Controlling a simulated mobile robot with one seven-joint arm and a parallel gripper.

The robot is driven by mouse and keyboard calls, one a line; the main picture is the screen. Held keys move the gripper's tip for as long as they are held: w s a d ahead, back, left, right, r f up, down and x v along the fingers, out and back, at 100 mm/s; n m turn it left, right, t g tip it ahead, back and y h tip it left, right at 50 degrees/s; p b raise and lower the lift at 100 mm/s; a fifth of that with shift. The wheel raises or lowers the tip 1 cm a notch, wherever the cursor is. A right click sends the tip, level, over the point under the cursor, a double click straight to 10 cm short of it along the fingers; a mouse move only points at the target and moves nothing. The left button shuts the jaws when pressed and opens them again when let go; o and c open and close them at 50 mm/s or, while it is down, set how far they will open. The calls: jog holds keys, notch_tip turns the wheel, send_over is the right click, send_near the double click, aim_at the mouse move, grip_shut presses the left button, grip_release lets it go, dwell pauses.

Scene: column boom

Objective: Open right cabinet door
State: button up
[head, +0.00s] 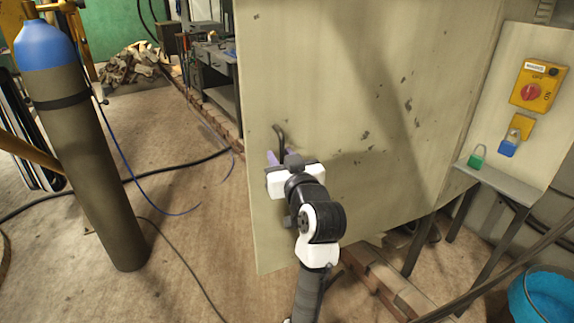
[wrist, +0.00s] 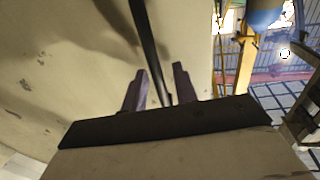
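A large beige, scuffed metal door panel (head: 350,90) fills the middle of the head view, with a dark bar handle (head: 279,138) near its left edge. The panel stands at an angle to the switch panel on its right; I cannot tell how far it is swung. My gripper (head: 281,157) is at the handle, by the panel's left edge. In the wrist view, the two purple fingers of my gripper (wrist: 160,85) are apart, with the dark handle (wrist: 148,45) running between them. A gap shows beside the handle; contact is unclear.
A blue-topped gas cylinder (head: 75,140) stands at left, with hoses on the floor. At right are a yellow switch box (head: 537,87), a green padlock (head: 477,157), a blue padlock (head: 508,148) and a blue bucket (head: 543,297). Floor left of the panel is mostly open.

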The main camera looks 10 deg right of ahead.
jog(key=s+d+b, duration=0.1)
jog(key=s+b, duration=0.3)
jog(key=s, duration=0.7)
jog(key=shift+s+d+f, duration=0.15)
jog(key=shift+f, duration=0.1)
jog(key=shift+s+b, duration=0.1)
jog(key=shift+b, duration=0.4)
jog(key=s+b, duration=0.2)
jog(key=b, duration=0.3)
jog(key=shift+r, duration=0.2)
